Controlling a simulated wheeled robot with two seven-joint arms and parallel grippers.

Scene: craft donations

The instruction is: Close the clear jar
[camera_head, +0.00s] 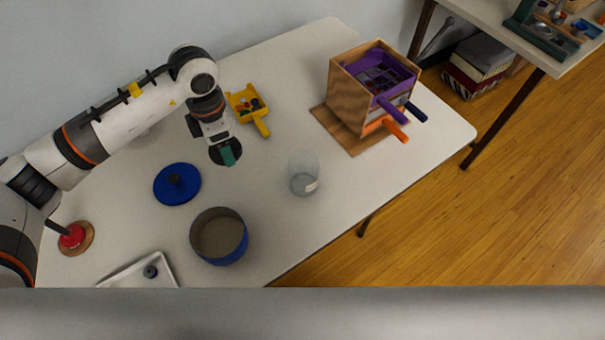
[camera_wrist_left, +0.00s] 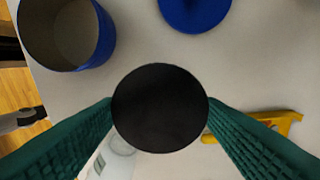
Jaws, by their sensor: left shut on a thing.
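The clear jar (camera_head: 303,176) stands upright and open on the white table, right of my left gripper in the head view. Part of it shows at the bottom of the wrist view (camera_wrist_left: 119,146), partly hidden by the lid. My left gripper (camera_head: 228,154) is shut on a round black lid (camera_wrist_left: 160,108), with a green finger on each side of it. The lid also shows as a dark disc around the fingers in the head view (camera_head: 214,156). The lid is apart from the jar, to its left. My right gripper is not in view.
A blue pot (camera_head: 241,242) stands open near the front edge, with a blue lid (camera_head: 177,184) behind it. A yellow scoop (camera_head: 246,104) lies behind the gripper. A wooden box with purple drawer (camera_head: 347,95) stands at right. A white tray (camera_head: 128,272) is at front left.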

